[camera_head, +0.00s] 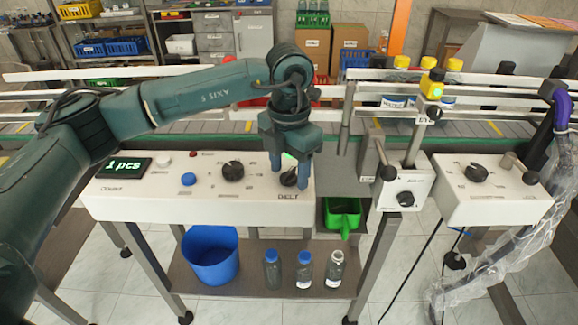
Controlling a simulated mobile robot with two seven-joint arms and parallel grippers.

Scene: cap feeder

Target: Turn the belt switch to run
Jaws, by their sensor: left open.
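The belt switch (289,179) is a dark knob on the white control panel (130,206), just above the printed word BELT. My left gripper (291,182) points down over this knob with its fingers on either side of it. The fingers are open, and whether they touch the knob cannot be told. The gripper partly hides the knob and the markings around it, so its setting cannot be read. A small green light shows by the gripper. My right gripper is not in view.
On the same panel are a green counter display (124,167), a blue button (188,179) and another black knob (233,171). A blue bucket (210,257) and several bottles are on the shelf below.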

